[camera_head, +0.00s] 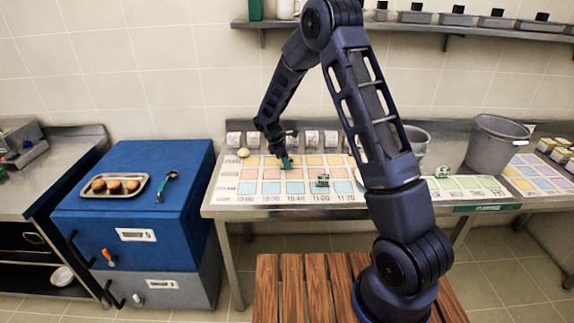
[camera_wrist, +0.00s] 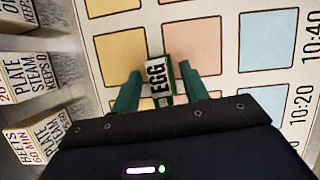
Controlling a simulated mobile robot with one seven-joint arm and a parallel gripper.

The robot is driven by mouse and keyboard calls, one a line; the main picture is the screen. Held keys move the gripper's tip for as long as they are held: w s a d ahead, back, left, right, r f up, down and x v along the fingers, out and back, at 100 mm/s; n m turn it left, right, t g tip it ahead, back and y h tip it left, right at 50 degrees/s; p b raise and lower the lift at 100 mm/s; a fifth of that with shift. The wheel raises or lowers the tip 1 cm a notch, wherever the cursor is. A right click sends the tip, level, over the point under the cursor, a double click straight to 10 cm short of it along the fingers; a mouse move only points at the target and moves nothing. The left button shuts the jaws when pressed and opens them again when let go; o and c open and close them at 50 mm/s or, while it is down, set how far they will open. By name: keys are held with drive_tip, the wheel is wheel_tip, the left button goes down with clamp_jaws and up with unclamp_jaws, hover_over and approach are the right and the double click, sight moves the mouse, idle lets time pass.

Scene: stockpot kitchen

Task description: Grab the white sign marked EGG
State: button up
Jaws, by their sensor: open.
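The white sign marked EGG (camera_wrist: 157,76) has black letters and green edges. In the wrist view it stands on the printed grid, on the line between a yellow square and an orange one. My gripper (camera_wrist: 160,72) is open, with one green finger on each side of the sign. I cannot tell whether either finger touches it. In the head view my gripper (camera_head: 286,161) is low over the left part of the grid board (camera_head: 270,200), and I cannot make out the EGG sign there.
White labelled blocks (camera_wrist: 15,75) line the grid's edge close by. A small green-and-white item (camera_head: 322,181) stands on the grid to the right. A round tan object (camera_head: 243,153) lies left of my gripper. A grey bucket (camera_head: 494,145) stands farther right.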

drive_tip(key=shift+f, duration=0.2)
clamp_jaws()
drive_tip(key=shift+r, duration=0.15)
